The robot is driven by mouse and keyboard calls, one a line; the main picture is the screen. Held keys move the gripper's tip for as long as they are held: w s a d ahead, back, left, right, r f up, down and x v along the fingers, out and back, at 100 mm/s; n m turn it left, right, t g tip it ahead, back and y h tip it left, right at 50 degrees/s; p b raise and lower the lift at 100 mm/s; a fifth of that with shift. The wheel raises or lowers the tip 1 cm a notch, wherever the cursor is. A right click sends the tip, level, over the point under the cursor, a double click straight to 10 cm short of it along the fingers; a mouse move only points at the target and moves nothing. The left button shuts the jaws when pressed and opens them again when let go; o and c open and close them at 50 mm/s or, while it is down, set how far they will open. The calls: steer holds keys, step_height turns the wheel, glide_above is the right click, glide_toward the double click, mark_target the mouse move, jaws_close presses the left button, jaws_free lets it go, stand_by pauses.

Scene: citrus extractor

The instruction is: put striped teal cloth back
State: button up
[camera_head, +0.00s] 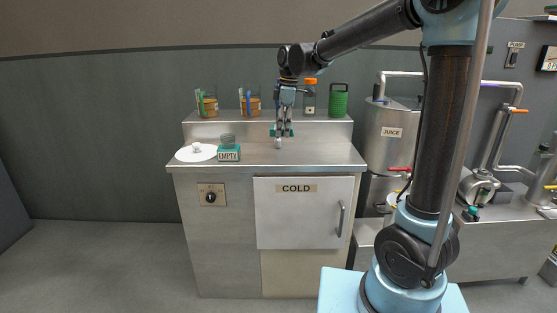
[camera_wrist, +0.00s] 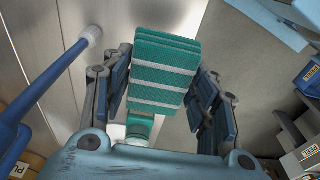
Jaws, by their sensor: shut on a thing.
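The striped teal cloth (camera_wrist: 165,70) is a folded block with pale stripes, between my fingers in the wrist view. My gripper (camera_wrist: 160,95) is shut on it. In the head view my gripper (camera_head: 282,131) points down over the steel counter top (camera_head: 320,155), with teal showing on both sides of its fingers. Whether the cloth touches the counter is unclear. A small green and white piece (camera_wrist: 140,128) shows below the cloth in the wrist view; I cannot tell what it is.
The back shelf holds cups (camera_head: 209,106), a bottle (camera_head: 308,102) and a green canister (camera_head: 338,101). A white-tipped blue rod (camera_wrist: 60,67) shows left in the wrist view.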

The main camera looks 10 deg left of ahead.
mark_target(279, 159)
steer(key=shift+s+a, duration=0.15)
steer(key=shift+a, duration=0.25)
steer(key=shift+s+f, duration=0.1)
steer(key=shift+f, duration=4.9)
steer(key=o, duration=1.1)
steer(key=shift+f, duration=0.1)
